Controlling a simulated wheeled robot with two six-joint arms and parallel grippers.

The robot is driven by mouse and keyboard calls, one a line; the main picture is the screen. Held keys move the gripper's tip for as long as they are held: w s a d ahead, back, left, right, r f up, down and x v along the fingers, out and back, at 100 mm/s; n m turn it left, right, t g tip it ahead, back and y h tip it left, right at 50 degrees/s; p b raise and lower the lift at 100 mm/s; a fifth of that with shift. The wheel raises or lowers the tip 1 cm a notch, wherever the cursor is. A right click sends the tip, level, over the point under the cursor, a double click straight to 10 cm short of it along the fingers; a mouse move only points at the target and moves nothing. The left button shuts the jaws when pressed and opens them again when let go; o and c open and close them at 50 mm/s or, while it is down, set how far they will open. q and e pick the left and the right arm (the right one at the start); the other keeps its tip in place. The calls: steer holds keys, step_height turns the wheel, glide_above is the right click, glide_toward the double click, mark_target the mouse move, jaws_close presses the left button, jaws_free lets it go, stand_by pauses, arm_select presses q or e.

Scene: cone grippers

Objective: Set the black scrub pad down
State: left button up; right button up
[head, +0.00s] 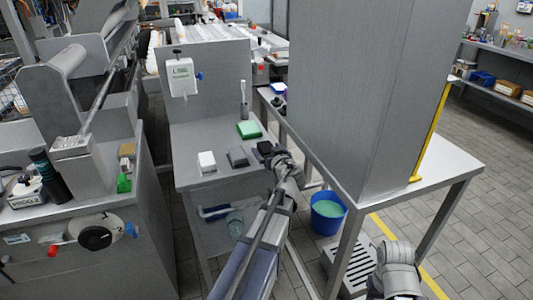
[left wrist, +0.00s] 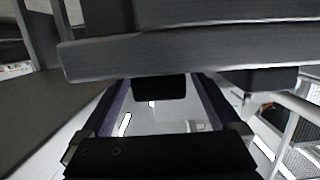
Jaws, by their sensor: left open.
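A black scrub pad (head: 238,156) lies flat on the grey bench top, between a white block and my left gripper. My left gripper (head: 264,150) is over the bench's right edge, just right of the pad. Its jaws are open. In the left wrist view its two purple-sided fingers (left wrist: 160,90) stand apart, with a small black shape between them that I cannot identify. A gap shows on each side of that shape. My right arm is at the lower right of the head view, and its jaws do not show.
A white block (head: 207,162) and a green pad (head: 249,129) lie on the bench (head: 222,137), with an upright brush behind. A blue bucket (head: 327,212) stands on the floor right of my left arm. A tall grey cabinet (head: 365,90) stands close on the right.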

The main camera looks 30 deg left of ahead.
mark_target(266, 146)
arm_select(q)
steer(key=shift+w+a+f, duration=0.1)
steer(key=shift+w+a, duration=0.25)
steer(key=shift+a, duration=0.1)
steer(key=shift+c, duration=0.4)
steer(key=c, duration=1.5)
steer(key=shift+o, duration=0.2)
step_height(266, 146, up, 10)
steer(key=p, duration=1)
